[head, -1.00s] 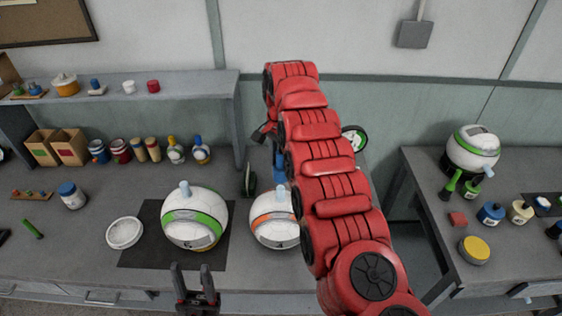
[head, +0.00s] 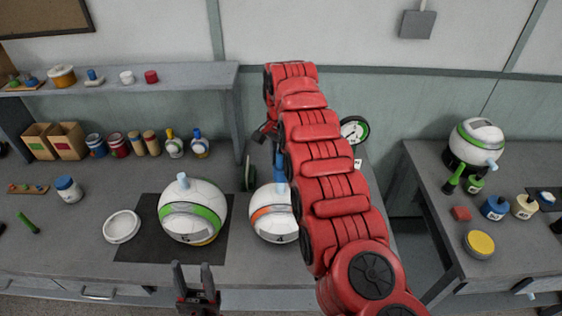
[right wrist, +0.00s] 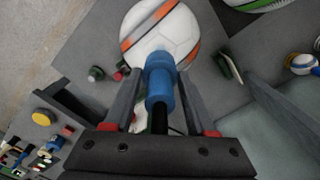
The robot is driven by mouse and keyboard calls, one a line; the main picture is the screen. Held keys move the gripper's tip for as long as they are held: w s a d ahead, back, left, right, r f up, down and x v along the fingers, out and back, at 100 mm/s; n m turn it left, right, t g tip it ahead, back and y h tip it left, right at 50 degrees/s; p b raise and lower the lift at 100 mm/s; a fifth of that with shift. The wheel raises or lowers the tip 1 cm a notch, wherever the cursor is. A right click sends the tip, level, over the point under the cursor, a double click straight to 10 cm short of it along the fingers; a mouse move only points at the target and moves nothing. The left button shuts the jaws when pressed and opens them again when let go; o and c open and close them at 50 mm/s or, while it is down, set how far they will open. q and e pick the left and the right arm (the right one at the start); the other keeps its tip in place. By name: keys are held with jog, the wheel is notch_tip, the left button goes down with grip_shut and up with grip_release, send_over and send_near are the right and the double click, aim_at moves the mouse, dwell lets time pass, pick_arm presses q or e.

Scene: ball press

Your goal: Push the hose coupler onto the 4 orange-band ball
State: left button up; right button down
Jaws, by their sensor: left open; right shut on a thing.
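The orange-band ball (head: 268,222) is white and stands on the bench, partly hidden behind my right arm; part of its number shows. It also shows in the right wrist view (right wrist: 163,38). The blue hose coupler (right wrist: 159,86) is in my right gripper (right wrist: 163,80), which is shut on it. My left gripper (head: 193,272) is open and empty in front of the bench.
A green-band ball (head: 207,193) with a pale stem stands on a dark mat (head: 140,240), left of the orange-band ball. A white dish (head: 121,227) lies beside it. A round gauge (head: 354,130) is behind my right arm. Another green-band ball (head: 466,142) stands on the right bench.

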aim_at(281, 171)
jog(key=shift+b, duration=0.4)
dwell(1.0)
jog(key=shift+f+b, duration=1.9)
jog(key=shift+f, duration=0.3)
jog(key=shift+c, duration=0.7)
grip_release()
jog(key=shift+r, duration=0.2)
jog(key=shift+r, duration=0.25)
notch_tip(281, 171, up, 2)
jog(key=shift+d+r, duration=0.1)
notch_tip(281, 171, up, 14)
jog(key=p, duration=1.4)
jog(key=shift+s+r, duration=0.1)
jog(key=shift+r, duration=0.15)
